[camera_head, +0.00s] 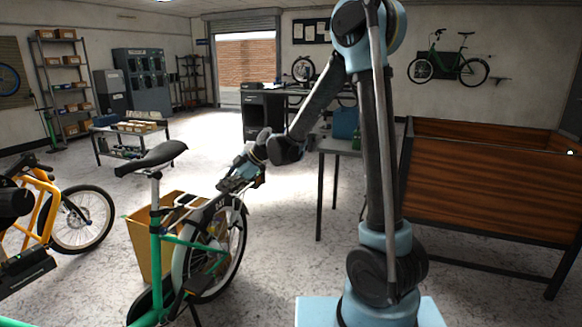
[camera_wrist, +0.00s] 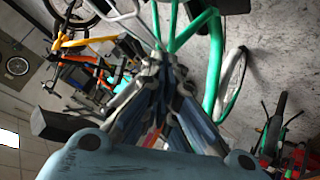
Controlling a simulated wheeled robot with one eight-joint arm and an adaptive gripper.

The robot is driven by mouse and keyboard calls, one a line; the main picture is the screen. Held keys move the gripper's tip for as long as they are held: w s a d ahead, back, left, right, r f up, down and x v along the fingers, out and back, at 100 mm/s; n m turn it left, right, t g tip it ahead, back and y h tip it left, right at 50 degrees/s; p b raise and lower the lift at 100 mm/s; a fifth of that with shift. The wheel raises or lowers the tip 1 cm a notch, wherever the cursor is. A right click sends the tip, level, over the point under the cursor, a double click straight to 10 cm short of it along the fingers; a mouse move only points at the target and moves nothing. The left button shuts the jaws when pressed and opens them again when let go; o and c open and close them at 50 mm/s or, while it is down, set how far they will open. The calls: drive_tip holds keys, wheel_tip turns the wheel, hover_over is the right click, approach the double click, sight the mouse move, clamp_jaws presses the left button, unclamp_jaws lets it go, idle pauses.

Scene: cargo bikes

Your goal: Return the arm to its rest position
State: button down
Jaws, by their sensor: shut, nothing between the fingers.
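My arm (camera_head: 376,150), light blue and dark grey, rises at the right of the head view and bends over to the left. My gripper (camera_head: 232,185) is at its end, low over the rear carrier of a green bike (camera_head: 160,250). It is shut and empty. In the head view I cannot tell whether it touches the carrier. In the wrist view the shut fingers of my gripper (camera_wrist: 165,68) point toward the green frame tubes (camera_wrist: 195,28).
A table (camera_head: 335,146) stands behind my arm. A large wooden cargo box (camera_head: 480,190) fills the right side.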

drive_tip(key=s+d+r+m+t+h, duration=0.15)
drive_tip(key=d+m, duration=0.25)
drive_tip(key=d, duration=0.5)
drive_tip(key=s+d+r+m+h, duration=0.1)
drive_tip(key=s+d+m, duration=0.2)
drive_tip(key=d, duration=0.5)
drive_tip(key=s+d+r+m+t+h, duration=0.15)
drive_tip(key=d+m, duration=0.25)
drive_tip(key=d, duration=0.5)
drive_tip(key=s+d+f+m+h, duration=0.2)
drive_tip(key=s+d+f+m, duration=0.2)
drive_tip(key=s+d, duration=0.5)
drive_tip(key=s+d+f+m+h, duration=0.3)
drive_tip(key=s+d+m, duration=0.6)
drive_tip(key=d, duration=0.3)
drive_tip(key=shift+f, duration=0.45)
